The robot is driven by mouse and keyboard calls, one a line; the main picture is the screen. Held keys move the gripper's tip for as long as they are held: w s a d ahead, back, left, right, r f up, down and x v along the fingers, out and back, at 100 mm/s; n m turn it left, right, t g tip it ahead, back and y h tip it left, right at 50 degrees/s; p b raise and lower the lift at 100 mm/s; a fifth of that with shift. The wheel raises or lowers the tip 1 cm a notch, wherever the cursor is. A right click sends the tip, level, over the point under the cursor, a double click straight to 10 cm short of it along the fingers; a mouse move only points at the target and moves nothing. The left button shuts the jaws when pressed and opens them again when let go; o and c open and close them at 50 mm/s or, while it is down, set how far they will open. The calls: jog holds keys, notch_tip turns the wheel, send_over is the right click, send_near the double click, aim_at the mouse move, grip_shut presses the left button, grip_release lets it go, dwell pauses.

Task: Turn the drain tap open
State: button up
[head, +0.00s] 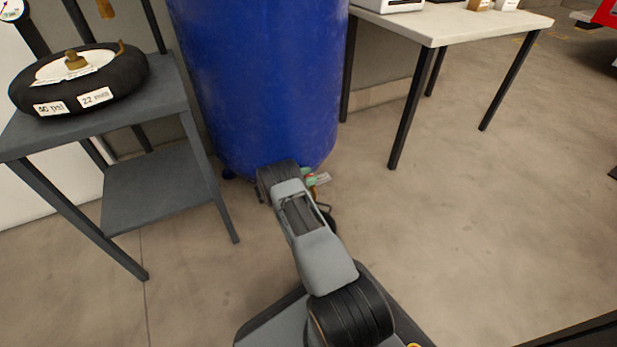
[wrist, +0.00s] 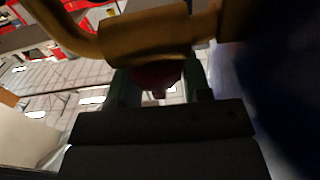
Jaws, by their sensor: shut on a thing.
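The blue tank (head: 265,85) stands upright behind my arm. The drain tap is low on its front, mostly hidden by my arm in the head view; a bit of brass (head: 314,189) and a pale tag (head: 322,178) show beside my gripper (head: 309,177). In the wrist view the tap's brass body (wrist: 150,32) crosses the top, close to the camera. My gripper (wrist: 160,86) is shut on the tap's dark red handle (wrist: 155,75), which sits between its greenish fingers. The handle's exact angle is too dark to tell.
A grey shelf stand (head: 150,185) is at left, with a black ring-shaped item (head: 130,65) bearing labels on top. A pale table (head: 465,22) stands at the back right. The floor (head: 480,230) at right is clear.

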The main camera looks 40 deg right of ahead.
jog(key=shift+g, duration=0.3)
jog(key=o, duration=0.9)
jog(key=w+a+p, duration=0.2)
jog(key=a, duration=1.1)
jog(key=shift+a+p, duration=0.3)
jog(key=shift+p, duration=0.1)
